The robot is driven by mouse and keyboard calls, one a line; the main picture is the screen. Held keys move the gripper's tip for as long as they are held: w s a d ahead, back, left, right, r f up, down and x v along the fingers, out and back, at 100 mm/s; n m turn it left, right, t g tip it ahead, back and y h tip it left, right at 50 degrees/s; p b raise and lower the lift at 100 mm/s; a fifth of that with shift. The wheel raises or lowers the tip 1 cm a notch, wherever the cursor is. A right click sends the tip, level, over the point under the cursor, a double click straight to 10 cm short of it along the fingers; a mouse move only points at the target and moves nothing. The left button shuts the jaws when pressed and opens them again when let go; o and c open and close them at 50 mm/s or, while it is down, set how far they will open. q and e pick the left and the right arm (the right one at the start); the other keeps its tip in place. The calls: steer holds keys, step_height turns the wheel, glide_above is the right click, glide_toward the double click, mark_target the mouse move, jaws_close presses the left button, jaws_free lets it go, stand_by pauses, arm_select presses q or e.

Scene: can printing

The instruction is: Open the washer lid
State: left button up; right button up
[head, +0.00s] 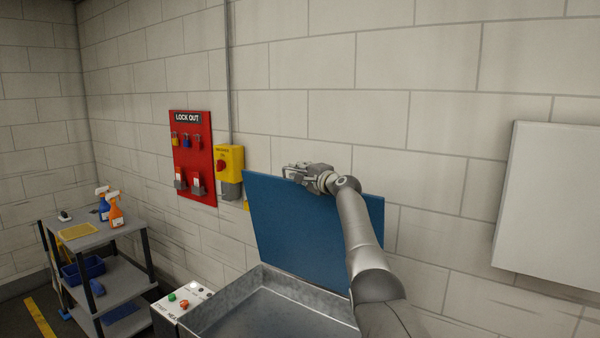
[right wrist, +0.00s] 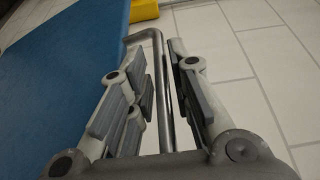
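The washer lid (head: 300,225) is a flat blue panel. It stands raised, near upright, at the back of the open grey metal washer basin (head: 270,310). My right gripper (head: 296,172) is at the lid's top edge. In the right wrist view, the lid (right wrist: 65,75) fills the left side. My left gripper is not in view.
A control box (head: 182,304) with green and red buttons adjoins the basin's left side. A grey cart (head: 110,285) with spray bottles (head: 115,210) stands at left. A red lockout board (head: 193,157), a yellow switch box (head: 229,160) and a white panel (head: 550,205) are on the wall behind.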

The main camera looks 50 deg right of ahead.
steer(key=shift+s+a, duration=0.1)
steer(key=shift+s, duration=0.55)
steer(key=v, duration=1)
steer(key=shift+s+a, duration=0.25)
steer(key=shift+s, duration=0.05)
